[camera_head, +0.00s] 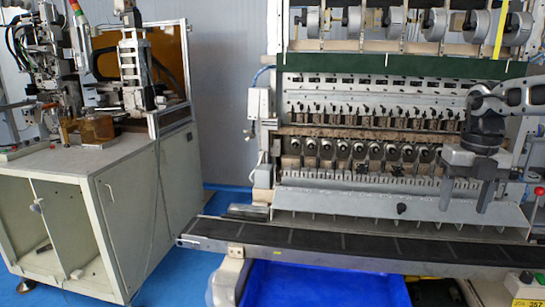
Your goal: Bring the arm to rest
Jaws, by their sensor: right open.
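My right gripper (465,196) is at the right of the head view, in front of the coil winder (340,120). Its arm comes in from the right edge. Its two dark fingers point down and stand apart, with nothing between them. The gripper hangs over the winder's sloped grey tray (370,208) in the picture; whether it touches anything there I cannot tell. My left gripper is not in view.
A dark conveyor strip (330,243) runs along the winder's front, above a blue bin (310,286). A white cabinet (75,205) with another machine (130,70) on it stands at left. Blue floor (185,270) shows between them.

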